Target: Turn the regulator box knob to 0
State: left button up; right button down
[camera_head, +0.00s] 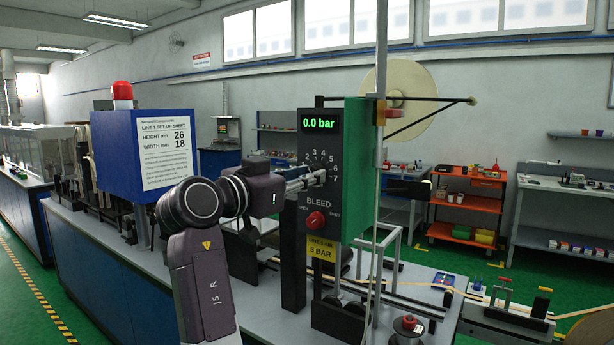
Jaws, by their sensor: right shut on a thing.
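The regulator box (318,268) is a dark upright panel with a green side. Its green display (318,123) reads 0.0 bar. Below the display is a dial with printed numbers. My right gripper (318,179) reaches in from the left and is shut on the knob at the dial. The fingers cover the knob, so I cannot tell where its pointer stands. Lower on the panel, under the word BLEED, is a red button (316,219). A yellow label (321,249) below it reads 5 BAR. My left gripper is not in view.
A blue box with a set-up sheet (165,146) and a red lamp (122,91) stands left of my arm. A large reel (405,85) is behind the regulator box. A thin post (381,50) rises beside it. An orange cart (466,207) stands at the back right.

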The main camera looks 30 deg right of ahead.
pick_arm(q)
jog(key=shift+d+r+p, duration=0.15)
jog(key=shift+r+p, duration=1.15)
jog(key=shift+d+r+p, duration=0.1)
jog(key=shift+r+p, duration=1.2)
pick_arm(e)
jog(key=shift+s+d+r+n+t, duration=0.1)
jog(key=shift+n+t, duration=0.1)
jog(key=shift+n, duration=3.35)
jog(key=shift+n+t, duration=0.2)
jog(key=shift+n, duration=3.35)
